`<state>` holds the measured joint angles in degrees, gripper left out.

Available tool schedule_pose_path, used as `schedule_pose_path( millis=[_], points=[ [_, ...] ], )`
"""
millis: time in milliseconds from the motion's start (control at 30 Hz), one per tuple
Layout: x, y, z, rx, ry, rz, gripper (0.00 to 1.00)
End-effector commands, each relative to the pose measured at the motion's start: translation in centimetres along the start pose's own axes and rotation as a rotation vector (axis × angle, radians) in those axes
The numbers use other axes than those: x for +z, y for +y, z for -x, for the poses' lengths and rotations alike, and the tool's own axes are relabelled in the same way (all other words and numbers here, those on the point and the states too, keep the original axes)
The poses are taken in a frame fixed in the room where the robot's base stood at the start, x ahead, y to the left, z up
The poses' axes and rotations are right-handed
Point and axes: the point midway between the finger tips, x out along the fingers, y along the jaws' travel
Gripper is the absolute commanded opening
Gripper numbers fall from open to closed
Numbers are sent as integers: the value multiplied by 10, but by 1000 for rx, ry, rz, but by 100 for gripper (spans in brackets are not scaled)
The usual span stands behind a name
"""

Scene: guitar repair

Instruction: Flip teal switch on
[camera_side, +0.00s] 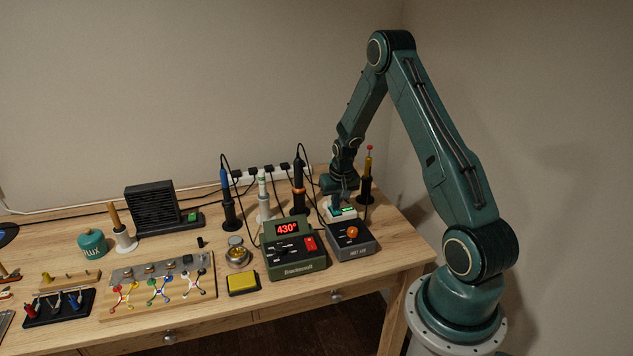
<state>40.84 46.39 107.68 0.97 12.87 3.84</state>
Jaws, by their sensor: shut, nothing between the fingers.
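The teal switch (346,211) is a small, bright teal-green patch on top of a small white box (338,219). The box is behind the grey hot-air unit at the right part of the bench. My gripper (339,204) points down just above the switch, with its fingers shut and nothing between them. Its fingertips are at or very near the switch; I cannot tell whether they touch it. The fingers partly cover the switch, and its rocker position is too small to tell.
The grey hot-air unit (352,243) with an orange knob is in front. Left of it is a green station (292,260) reading 430°. Upright irons stand close by: an orange-ringed one (299,190) and a red-tipped one (367,185). A white power strip (270,172) runs behind.

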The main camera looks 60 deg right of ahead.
Motion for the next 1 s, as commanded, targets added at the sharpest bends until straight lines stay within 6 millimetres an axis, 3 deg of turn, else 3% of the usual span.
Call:
schedule_pose_path(
  millis=[367,567,1000],
  points=[
    [-2,0,17,0,3,0,0],
    [-4,0,41,0,2,0,0],
    [12,0,95,0,2,0,0]
  ],
)
